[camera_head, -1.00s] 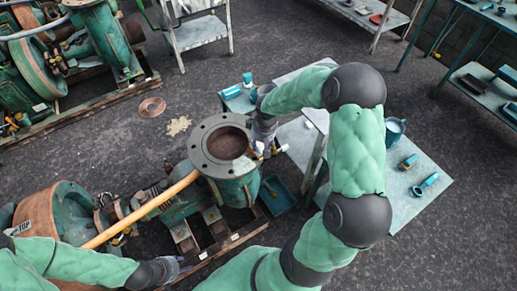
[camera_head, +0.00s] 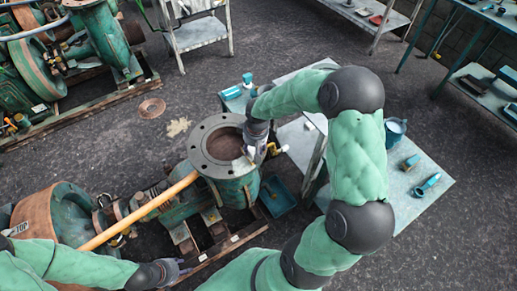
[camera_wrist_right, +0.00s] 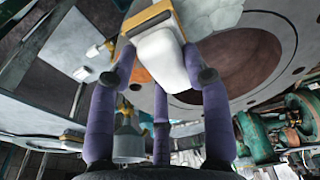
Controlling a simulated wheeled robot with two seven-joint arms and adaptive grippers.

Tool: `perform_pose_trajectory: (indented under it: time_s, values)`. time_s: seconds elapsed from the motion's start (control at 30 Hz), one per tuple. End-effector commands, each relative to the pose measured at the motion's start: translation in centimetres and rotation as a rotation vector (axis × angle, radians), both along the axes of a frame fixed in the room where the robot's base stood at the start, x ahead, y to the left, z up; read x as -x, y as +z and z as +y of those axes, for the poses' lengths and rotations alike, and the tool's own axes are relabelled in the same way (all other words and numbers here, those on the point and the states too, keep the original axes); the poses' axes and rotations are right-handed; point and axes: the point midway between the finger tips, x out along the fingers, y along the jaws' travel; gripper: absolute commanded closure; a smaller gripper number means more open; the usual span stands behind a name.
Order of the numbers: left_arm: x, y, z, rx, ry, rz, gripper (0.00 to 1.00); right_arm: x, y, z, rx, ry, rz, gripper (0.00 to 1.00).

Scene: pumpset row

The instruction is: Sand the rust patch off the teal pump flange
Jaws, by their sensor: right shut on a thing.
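The teal pump flange (camera_head: 196,150) is a round grey bolted ring on a teal body, with a brown bore inside. In the wrist view its grey face (camera_wrist_right: 277,32) and bore (camera_wrist_right: 235,62) fill the top right. My right gripper (camera_head: 251,151) is over the flange's right rim. Its purple fingers (camera_wrist_right: 160,75) are shut on a pale block with a yellow and dark edge (camera_wrist_right: 160,52). A small orange-brown rust patch (camera_wrist_right: 139,73) shows beside the block, partly hidden by it and a finger. I cannot tell whether the block touches the face. My left gripper (camera_head: 182,268) is low, left of the flange; its jaws are unclear.
A yellow-orange bar (camera_head: 140,212) runs up to the flange from the lower left. A teal tray (camera_head: 279,194) lies on the floor beside the pump. A grey worktable (camera_head: 407,202) with a blue jug (camera_head: 395,130) stands to the right.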

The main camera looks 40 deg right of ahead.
Motion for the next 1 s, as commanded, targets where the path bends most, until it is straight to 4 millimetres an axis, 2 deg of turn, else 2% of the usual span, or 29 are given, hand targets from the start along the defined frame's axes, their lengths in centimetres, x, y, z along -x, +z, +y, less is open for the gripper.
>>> perform_pose_trajectory:
  time_s: [0.47, 1.0]
  values:
    - [0.0, 0.1, 0.0, 0.0, 0.0, 0.0, 0.6, 0.1, 0.0, -0.2, -0.001, -0.001, 0.003, 0.89]
    - [0.0, 1.5, 0.0, 0.0, 0.0, 0.0, 0.6, 0.5, 0.0, -4.5, -0.001, -0.002, 0.002, 0.89]
